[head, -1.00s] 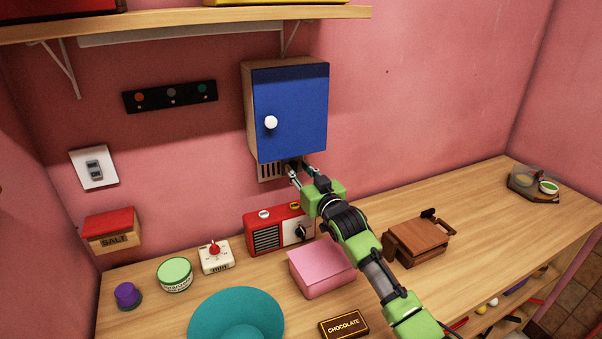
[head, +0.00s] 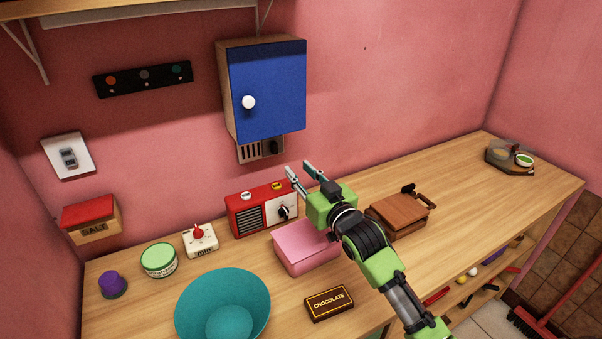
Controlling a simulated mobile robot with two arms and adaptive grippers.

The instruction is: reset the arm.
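My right gripper (head: 300,172) is open and empty. Its two fingers point up and away, apart from each other, above the counter. It is in front of the pink wall, below and to the right of the blue-doored wall cabinet (head: 268,95), and touches nothing that I can see. The red radio (head: 250,215) is just left of and below the gripper. The pink box (head: 302,250) lies below my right wrist, which hides part of it. My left gripper is out of view.
A shelf hangs above.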

